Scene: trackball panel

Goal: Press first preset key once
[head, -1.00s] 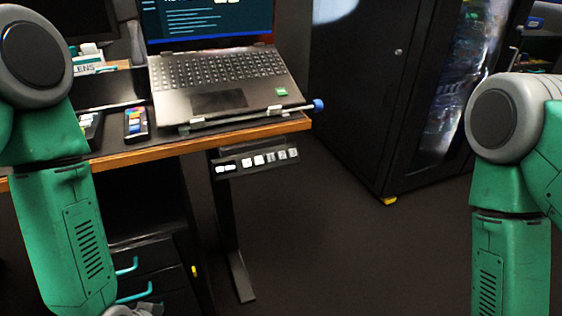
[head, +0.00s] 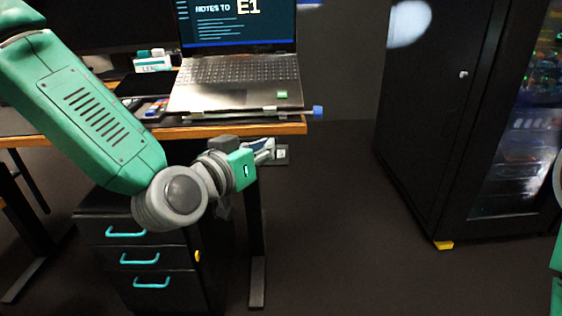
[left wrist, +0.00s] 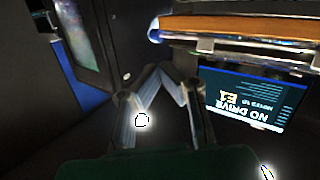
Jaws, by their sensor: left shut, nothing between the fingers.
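The key panel (head: 282,154) hangs under the front right edge of the desk in the head view. Only its right end shows; my left gripper and wrist hide the rest, so I cannot make out the first preset key. My left gripper (head: 268,148) is shut and empty, in front of the panel and just below the desk edge. I cannot tell whether it touches the panel. In the left wrist view the fingers (left wrist: 163,72) converge at their tips, and no key can be told there. My right gripper is out of view.
The wooden desk edge (head: 285,129) runs just above my left gripper. A laptop (head: 235,85) with a blue-tipped rod (head: 318,112) stands on the desk. A drawer unit (head: 150,260) is below. A black cabinet (head: 420,130) stands at right, with open floor between.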

